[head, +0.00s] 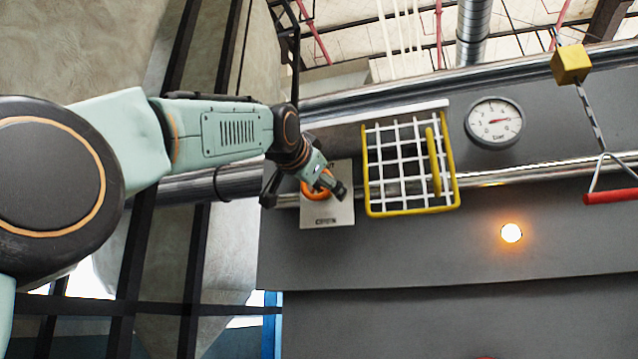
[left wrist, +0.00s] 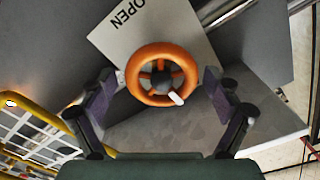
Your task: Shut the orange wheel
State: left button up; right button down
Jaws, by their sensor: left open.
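The orange wheel (left wrist: 135,72) has spokes, a dark hub and a white mark or peg on its lower right rim in the left wrist view. It sits in front of a light plate (left wrist: 118,38) lettered OPEN. In the head view the wheel (head: 312,193) is partly hidden by my left gripper (head: 334,184), which is right at it. In the left wrist view the two fingers of my left gripper (left wrist: 160,85) stand apart, one on each side of the wheel, with a visible gap to the rim. My right gripper is not in view.
A yellow-framed white grid guard (head: 372,190) with a yellow handle is just right of the wheel's plate. A round gauge (head: 494,122), a lit orange lamp (head: 511,232), a yellow cube (head: 570,63) on a chain and a red bar handle (head: 610,195) are farther right.

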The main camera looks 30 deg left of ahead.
pick_arm(q)
jog(key=shift+w+a, duration=0.15)
jog(key=shift+w, duration=0.05)
jog(key=shift+n, duration=0.3)
jog(key=n, duration=0.3)
jog(key=shift+s+r+n, duration=0.15)
jog(key=shift+s+n, duration=0.15)
jog(key=shift+s, duration=0.05)
jog(key=n, duration=0.2)
jog(key=shift+w+a+n, duration=0.1)
jog(key=shift+w+n, duration=0.15)
jog(key=shift+n, duration=1.15)
jog(key=n, duration=0.3)
jog(key=shift+s, duration=0.25)
jog(key=n, duration=0.3)
jog(key=shift+w+a+f+n, duration=0.15)
jog(key=shift+w+f+n, duration=0.1)
jog(key=shift+n, duration=0.15)
jog(key=n, duration=0.3)
jog(key=shift+s, duration=0.2)
jog(key=shift+n+b, duration=0.5)
jog(key=shift+n, duration=0.4)
jog(key=b+v, duration=0.6)
jog(key=v, duration=0.1)
jog(key=shift+s+b, duration=0.35)
